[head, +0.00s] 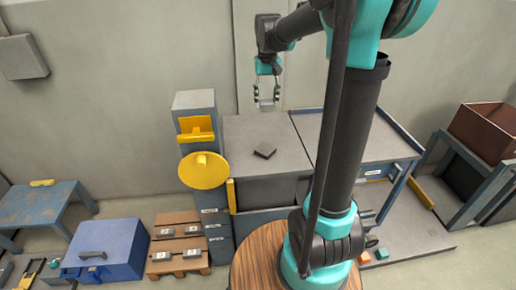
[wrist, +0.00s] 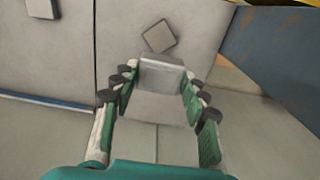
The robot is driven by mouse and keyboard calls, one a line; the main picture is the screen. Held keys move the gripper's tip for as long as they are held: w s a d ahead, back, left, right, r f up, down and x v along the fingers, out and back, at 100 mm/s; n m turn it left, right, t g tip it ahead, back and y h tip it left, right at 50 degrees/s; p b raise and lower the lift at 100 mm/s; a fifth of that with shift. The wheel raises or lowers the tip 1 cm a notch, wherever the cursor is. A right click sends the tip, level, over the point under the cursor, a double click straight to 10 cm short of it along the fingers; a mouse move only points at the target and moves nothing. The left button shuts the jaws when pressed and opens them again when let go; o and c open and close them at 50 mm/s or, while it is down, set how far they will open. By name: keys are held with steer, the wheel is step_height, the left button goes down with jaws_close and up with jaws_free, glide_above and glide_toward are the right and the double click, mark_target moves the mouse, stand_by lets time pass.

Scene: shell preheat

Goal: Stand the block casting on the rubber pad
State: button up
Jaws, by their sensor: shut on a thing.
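My gripper (head: 267,93) hangs in the air above the back of a grey-topped cabinet (head: 245,130), near the wall. In the wrist view its fingers (wrist: 160,98) are closed on the two sides of a pale grey block (wrist: 160,78), which I take as the block casting. The block is hard to make out in the head view. A thin dark grey square (head: 264,150), which looks like the rubber pad, lies turned at an angle on the cabinet top. A square (wrist: 158,37) that seems to be the same one shows bare beyond the block in the wrist view.
A tall blue-grey column with a yellow disc (head: 204,170) stands left of the cabinet. A blue-edged table (head: 350,132) stands right of it, partly behind my arm. A pallet (head: 168,218) with several small blocks and a blue box (head: 108,245) are at lower left.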

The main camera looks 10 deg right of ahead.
step_height(320, 180, down, 19)
steer(key=shift+f, duration=0.2)
stand_by(0.3)
steer(key=shift+f, duration=0.1)
steer(key=o, duration=1.2)
steer(key=shift+o, duration=0.2)
step_height(320, 180, up, 12)
steer(key=s+d+f+t, duration=0.2)
steer(key=s+f, duration=0.2)
steer(key=s, duration=0.7)
steer(key=s+d+f+t, duration=0.2)
steer(key=s+f, duration=0.3)
steer(key=s, duration=0.7)
steer(key=shift+f, duration=0.2)
